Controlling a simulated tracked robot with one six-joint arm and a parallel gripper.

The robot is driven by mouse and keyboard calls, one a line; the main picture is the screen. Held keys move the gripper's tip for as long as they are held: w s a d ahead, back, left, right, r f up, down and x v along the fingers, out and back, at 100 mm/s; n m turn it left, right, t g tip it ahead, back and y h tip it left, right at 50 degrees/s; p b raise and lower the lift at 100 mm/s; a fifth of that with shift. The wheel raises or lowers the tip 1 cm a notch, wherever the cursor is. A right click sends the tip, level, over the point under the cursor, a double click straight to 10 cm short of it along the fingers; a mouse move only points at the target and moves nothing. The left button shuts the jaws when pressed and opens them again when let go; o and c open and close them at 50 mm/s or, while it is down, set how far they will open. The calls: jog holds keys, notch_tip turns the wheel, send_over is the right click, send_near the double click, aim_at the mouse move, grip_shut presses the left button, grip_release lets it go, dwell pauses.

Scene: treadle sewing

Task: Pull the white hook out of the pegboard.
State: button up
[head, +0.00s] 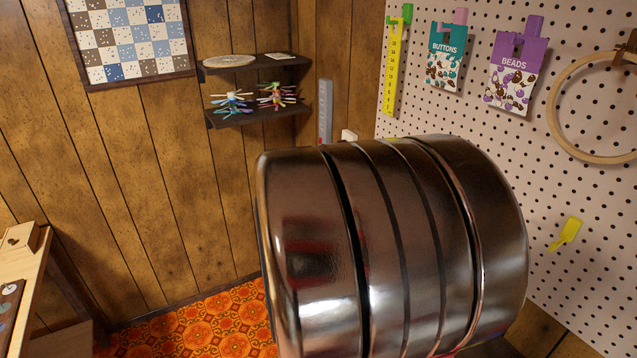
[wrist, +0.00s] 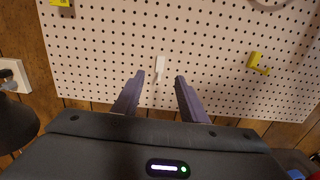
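The white hook (wrist: 160,65) is on the pegboard (wrist: 215,40) in the wrist view, near the picture's middle, with a thin lower part hanging down. My gripper (wrist: 159,77) is open, its two purple-grey fingers pointing towards the board. The hook shows between the fingertips in the picture. Nothing is between the fingers that I can see as held, and I cannot tell the remaining distance to the board. In the head view my shiny arm covers the middle of the picture, and neither the gripper nor the hook can be made out there.
A yellow hook (head: 567,234) is on the pegboard to the right of the white one; it also shows in the wrist view (wrist: 258,63). Buttons (head: 446,58) and beads (head: 514,72) packets and a wooden hoop (head: 562,120) hang higher. A dark shape (wrist: 16,121) stands at the wrist view's left.

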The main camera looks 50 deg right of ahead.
jog(key=shift+d, duration=0.1)
dwell(0.3)
jog(key=shift+x, duration=6.9)
jog(key=shift+w, duration=0.1)
jog(key=shift+c, duration=0.4)
grip_shut()
jog(key=shift+w+a, duration=0.4)
jog(key=shift+a, duration=0.25)
jog(key=shift+w+a, duration=0.1)
jog(key=shift+a, duration=0.5)
